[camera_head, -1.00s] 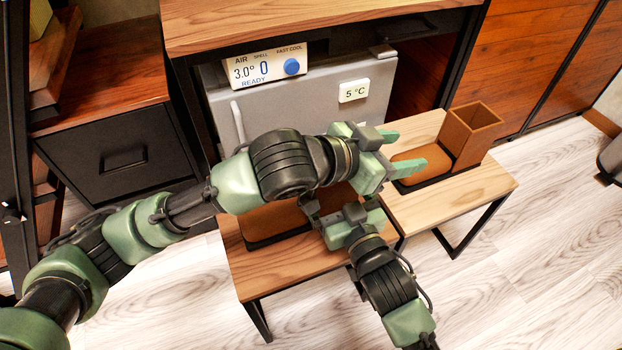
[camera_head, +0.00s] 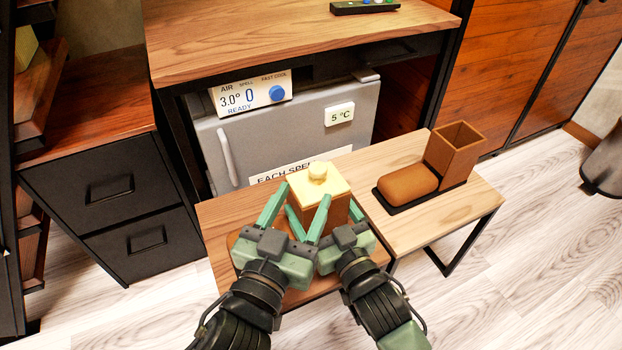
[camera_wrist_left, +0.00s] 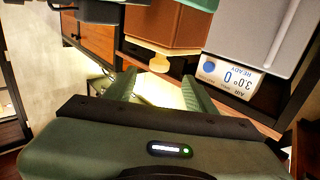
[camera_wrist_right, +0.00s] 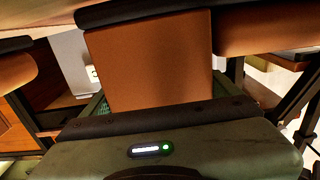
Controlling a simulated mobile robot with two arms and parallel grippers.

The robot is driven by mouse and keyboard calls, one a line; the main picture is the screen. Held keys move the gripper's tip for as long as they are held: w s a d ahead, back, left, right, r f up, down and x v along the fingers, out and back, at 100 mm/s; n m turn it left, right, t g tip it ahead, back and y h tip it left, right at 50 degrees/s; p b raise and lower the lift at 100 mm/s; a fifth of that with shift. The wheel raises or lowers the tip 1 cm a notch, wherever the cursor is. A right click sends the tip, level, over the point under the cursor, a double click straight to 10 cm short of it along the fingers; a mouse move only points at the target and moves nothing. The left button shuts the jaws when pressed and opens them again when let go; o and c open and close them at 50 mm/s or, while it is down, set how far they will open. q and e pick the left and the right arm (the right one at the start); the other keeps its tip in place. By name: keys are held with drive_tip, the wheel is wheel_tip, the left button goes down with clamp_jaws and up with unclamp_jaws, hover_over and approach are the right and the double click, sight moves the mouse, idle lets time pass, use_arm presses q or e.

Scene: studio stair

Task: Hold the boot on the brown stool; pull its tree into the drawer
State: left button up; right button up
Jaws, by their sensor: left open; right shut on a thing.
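The boot (camera_head: 335,212) stands on the brown stool (camera_head: 217,220), its brown shaft upright. Its tree shows as a pale yellow square top with a round knob (camera_head: 318,171) in the shaft's mouth. My right gripper (camera_head: 326,222) is shut on the shaft, which fills the right wrist view (camera_wrist_right: 150,60). My left gripper (camera_head: 305,191) is open, its fingers slanting up beside the tree's top. In the left wrist view the knob (camera_wrist_left: 158,62) lies just beyond the open fingers. My grippers hide most of the boot's lower part. The black cabinet's upper drawer (camera_head: 108,190) and lower drawer (camera_head: 147,239) are shut.
A lighter stool (camera_head: 400,235) on the right bears another brown boot (camera_head: 458,150) with an open, empty-looking shaft. A grey fridge (camera_head: 290,140) stands behind under a wooden desk (camera_head: 300,35). Floor in front of the cabinet is clear.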

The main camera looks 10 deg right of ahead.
sight(320, 162)
use_arm(q)
drive_tip(key=x, duration=1.1)
clamp_jaws()
drive_tip(key=shift+r, duration=0.2)
idle(0.5)
drive_tip(key=shift+r, duration=0.95)
drive_tip(key=shift+r, duration=2)
